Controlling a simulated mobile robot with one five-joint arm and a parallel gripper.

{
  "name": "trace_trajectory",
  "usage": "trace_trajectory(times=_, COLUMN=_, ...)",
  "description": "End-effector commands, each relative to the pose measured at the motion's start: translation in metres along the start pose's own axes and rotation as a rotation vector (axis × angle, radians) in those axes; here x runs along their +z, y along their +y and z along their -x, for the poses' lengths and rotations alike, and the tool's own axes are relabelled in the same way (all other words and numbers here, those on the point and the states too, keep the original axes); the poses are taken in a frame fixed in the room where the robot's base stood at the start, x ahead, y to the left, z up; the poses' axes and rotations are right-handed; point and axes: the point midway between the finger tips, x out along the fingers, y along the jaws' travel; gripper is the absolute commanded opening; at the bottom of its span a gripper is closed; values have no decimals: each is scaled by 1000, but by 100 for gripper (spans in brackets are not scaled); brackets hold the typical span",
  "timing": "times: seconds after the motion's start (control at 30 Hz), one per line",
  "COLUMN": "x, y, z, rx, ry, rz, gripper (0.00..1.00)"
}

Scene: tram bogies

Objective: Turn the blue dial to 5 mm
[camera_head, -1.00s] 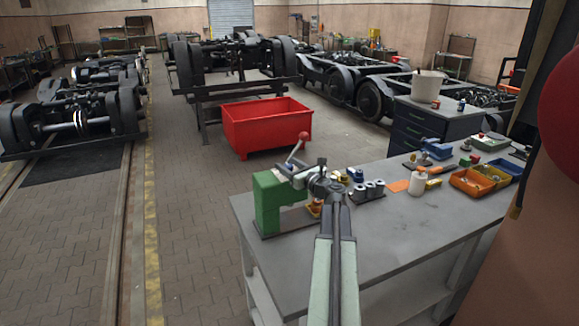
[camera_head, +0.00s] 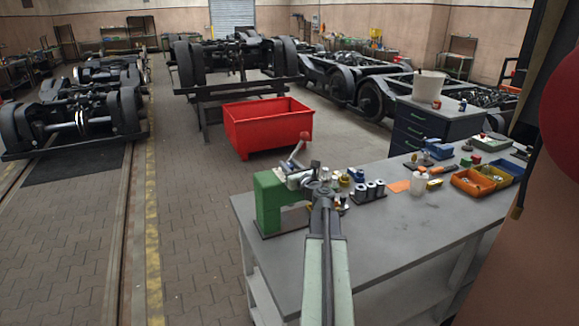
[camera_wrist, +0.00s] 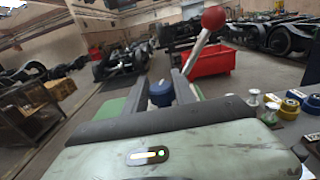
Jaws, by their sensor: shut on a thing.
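The blue dial (camera_wrist: 161,93) shows in the wrist view, between the two fingers of my gripper (camera_wrist: 162,88). The gripper is shut on the dial. No scale or number on the dial can be read. In the head view my gripper (camera_head: 319,181) is at the right side of a green bench device (camera_head: 268,200), and its wrist hides the dial there. The device has a lever with a red ball knob (camera_wrist: 213,17), which rises just right of the fingers in the wrist view.
The device stands at the left end of a grey bench (camera_head: 400,235). A red skip (camera_head: 266,127) stands on the floor behind. The bench front is clear.

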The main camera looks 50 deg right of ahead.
Motion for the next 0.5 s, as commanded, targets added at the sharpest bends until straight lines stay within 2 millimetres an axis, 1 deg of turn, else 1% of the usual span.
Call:
trace_trajectory(times=0.07, x=0, y=2, z=2, rx=-61, ry=0, rz=0, gripper=0)
trace_trajectory(times=0.5, x=0, y=1, z=0, rx=-410, ry=0, rz=1, gripper=0)
